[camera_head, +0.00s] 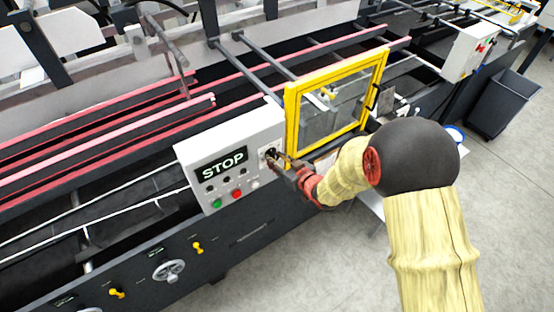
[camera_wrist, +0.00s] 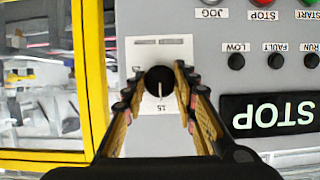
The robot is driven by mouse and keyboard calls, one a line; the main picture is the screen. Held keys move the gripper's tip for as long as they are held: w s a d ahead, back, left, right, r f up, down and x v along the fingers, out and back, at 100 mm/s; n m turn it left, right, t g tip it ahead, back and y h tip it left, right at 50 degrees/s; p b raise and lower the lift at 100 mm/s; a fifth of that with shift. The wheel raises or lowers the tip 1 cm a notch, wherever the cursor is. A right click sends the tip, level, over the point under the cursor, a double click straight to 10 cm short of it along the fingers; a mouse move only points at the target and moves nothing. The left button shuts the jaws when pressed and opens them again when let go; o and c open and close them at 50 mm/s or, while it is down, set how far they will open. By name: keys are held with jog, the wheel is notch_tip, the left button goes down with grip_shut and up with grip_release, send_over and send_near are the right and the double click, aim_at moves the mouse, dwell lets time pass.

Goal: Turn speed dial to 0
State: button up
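The speed dial (camera_wrist: 160,80) is a round black knob on a white scale plate (camera_wrist: 172,50) in the wrist view, which shows the panel upside down. Its white pointer line points down in the picture, towards a mark that looks like "15". My gripper (camera_wrist: 159,72) is open, with one finger on each side of the knob and a narrow gap visible on both sides. In the head view my gripper (camera_head: 279,160) is at the right end of the control panel (camera_head: 243,140) and partly hides the dial.
The panel's display (camera_head: 222,165) reads STOP. Green (camera_head: 217,203) and red (camera_head: 237,194) buttons sit below it; in the wrist view, JOG, STOP and START labels show. A yellow-framed clear guard (camera_head: 291,115) stands right beside the dial. Open floor lies at the lower right.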

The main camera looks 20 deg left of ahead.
jog(key=c, duration=0.6)
jog(key=shift+f+t+b, duration=0.15)
jog(key=shift+t+b, duration=0.15)
jog(key=shift+b, duration=0.4)
jog(key=shift+s+a+f+n+t+b, duration=0.1)
jog(key=shift+n+t+b, duration=1.25)
jog(key=shift+n+b, duration=3.05)
jog(key=shift+d+f+n+t+b, duration=0.1)
jog(key=shift+n+t+b, duration=1.65)
jog(key=shift+b, duration=4.8)
jog(key=shift+s+a+f+n+t+b, duration=0.1)
jog(key=shift+n+t+b, duration=0.9)
jog(key=shift+n+b, duration=3.55)
jog(key=shift+m+b, duration=0.8)
jog(key=shift+b, duration=0.3)
